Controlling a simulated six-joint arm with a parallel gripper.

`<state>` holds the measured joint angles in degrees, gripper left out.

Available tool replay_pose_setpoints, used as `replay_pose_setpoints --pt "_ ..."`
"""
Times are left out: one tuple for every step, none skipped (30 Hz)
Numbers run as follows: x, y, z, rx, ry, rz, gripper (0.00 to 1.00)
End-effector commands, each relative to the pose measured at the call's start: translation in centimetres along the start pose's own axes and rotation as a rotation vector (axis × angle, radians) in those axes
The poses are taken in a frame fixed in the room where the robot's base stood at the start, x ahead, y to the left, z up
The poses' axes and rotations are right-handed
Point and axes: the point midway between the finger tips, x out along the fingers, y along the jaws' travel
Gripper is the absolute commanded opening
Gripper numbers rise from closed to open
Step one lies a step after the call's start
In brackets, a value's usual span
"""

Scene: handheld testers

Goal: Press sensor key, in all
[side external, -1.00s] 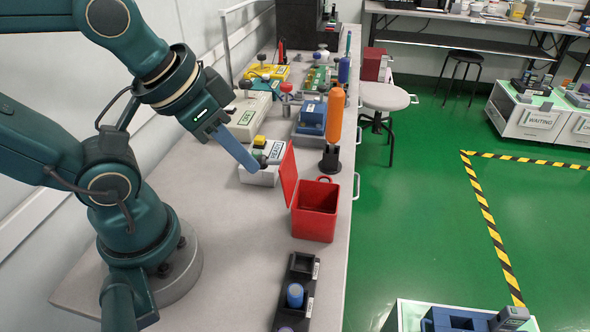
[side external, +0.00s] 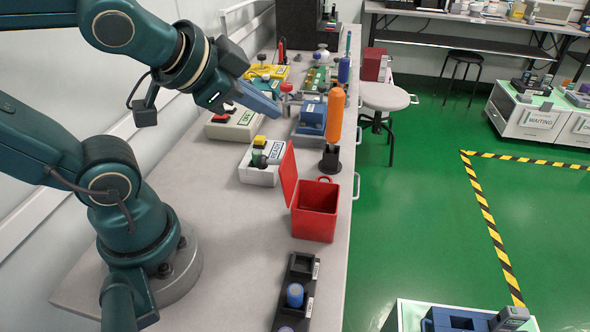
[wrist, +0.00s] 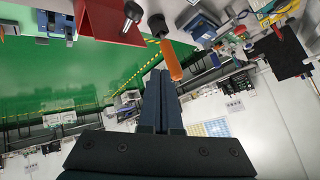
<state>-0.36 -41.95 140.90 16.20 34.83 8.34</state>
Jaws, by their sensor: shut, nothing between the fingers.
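My gripper (side external: 277,115) is shut and empty, raised above the bench and pointing right, in front of the far devices. It also shows shut in the wrist view (wrist: 160,75), its blue fingers side by side. Below it and nearer the camera stands a white box (side external: 257,176) with a yellow button (side external: 259,141), a green and grey piece on top and a green-lettered label. A cream box (side external: 228,131) with a labelled front lies behind, left of the gripper. I cannot tell which part is the sensor key. The arm hides part of the far devices.
A red bin (side external: 315,222) with its lid raised stands nearer the camera. An orange handled tool (side external: 335,117) stands upright in a black base at the right edge. A blue box (side external: 310,122) is beside it. A black rack (side external: 298,268) lies in front. The left bench is clear.

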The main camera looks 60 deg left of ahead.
Motion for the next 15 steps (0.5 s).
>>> replay_pose_setpoints --pt "0.3 -1.5 -1.3 0.088 0.054 -0.064 0.0" --pt "0.4 -2.4 -2.2 0.146 0.086 -0.103 0.0" --pt "0.5 -3.5 -3.3 0.225 0.126 -0.154 0.0" --pt "0.5 -4.3 -4.0 0.286 0.153 -0.191 0.0" --pt "0.5 -5.0 -4.8 0.346 0.178 -0.226 0.0" --pt "0.5 -5.8 -5.8 0.428 0.208 -0.27 0.0" --pt "0.5 -6.4 -6.5 0.491 0.23 -0.301 0.0" --pt "0.5 -6.9 -7.2 0.554 0.248 -0.331 0.0" --pt "0.5 -7.5 -8.1 0.64 0.273 -0.367 0.0" --pt "0.6 -7.9 -8.7 0.704 0.287 -0.391 0.0" --pt "0.6 -8.2 -9.3 0.769 0.302 -0.413 0.0" --pt "0.7 -8.5 -9.9 0.857 0.319 -0.438 0.0" --pt "0.8 -8.7 -10.3 0.923 0.329 -0.454 0.0" --pt "0.9 -8.9 -10.7 0.989 0.34 -0.468 0.0" --pt "1.2 -9.0 -11.1 1.078 0.35 -0.481 0.0"
